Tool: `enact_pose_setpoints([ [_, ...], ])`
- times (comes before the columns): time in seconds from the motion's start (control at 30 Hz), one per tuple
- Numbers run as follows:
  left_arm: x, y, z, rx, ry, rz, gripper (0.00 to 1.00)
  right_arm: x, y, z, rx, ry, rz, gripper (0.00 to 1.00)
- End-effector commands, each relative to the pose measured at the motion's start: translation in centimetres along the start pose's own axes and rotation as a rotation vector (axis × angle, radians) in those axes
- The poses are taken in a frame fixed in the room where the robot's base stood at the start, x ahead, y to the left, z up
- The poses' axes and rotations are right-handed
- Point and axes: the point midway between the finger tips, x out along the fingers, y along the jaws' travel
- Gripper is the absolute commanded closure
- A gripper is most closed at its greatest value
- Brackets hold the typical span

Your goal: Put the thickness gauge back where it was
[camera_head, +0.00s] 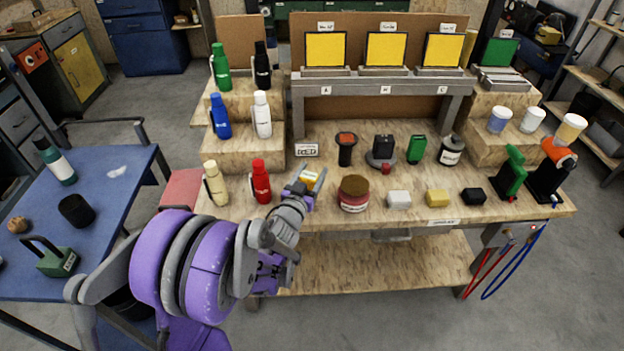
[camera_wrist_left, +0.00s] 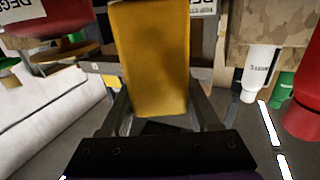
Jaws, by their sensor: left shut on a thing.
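My left gripper (camera_head: 306,187) is above the front of the wooden workbench (camera_head: 330,215), between the red bottle and a round red jar with a brown lid. It is shut on a yellow boxy thing (camera_head: 309,177), which I take to be the thickness gauge. In the left wrist view the yellow gauge (camera_wrist_left: 150,55) stands between the two fingers, its plain yellow face toward the camera. My right gripper is in neither view.
A red bottle (camera_head: 261,182) and a cream bottle (camera_head: 215,184) stand left of the gripper. A small sign (camera_head: 306,150) stands behind.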

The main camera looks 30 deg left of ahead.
Motion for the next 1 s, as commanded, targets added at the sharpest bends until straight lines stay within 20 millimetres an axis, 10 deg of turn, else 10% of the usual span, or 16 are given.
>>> enact_pose_setpoints([
  [0.57, 0.0, 0.0, 2.5, -0.001, 0.0, 0.0, 1.0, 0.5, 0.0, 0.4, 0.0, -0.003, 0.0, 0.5],
  [0.6, 0.0, 0.0, 2.4, 0.0, 0.0, 0.0, 0.31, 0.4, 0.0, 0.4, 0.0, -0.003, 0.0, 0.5],
  [0.73, 0.0, 0.0, 2.4, 0.0, 0.0, 0.0, 0.08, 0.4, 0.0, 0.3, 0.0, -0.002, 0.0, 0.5],
  [1.0, 0.0, 0.0, 2.3, 0.0, 0.0, 0.0, 0.08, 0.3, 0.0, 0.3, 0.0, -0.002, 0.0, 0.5],
])
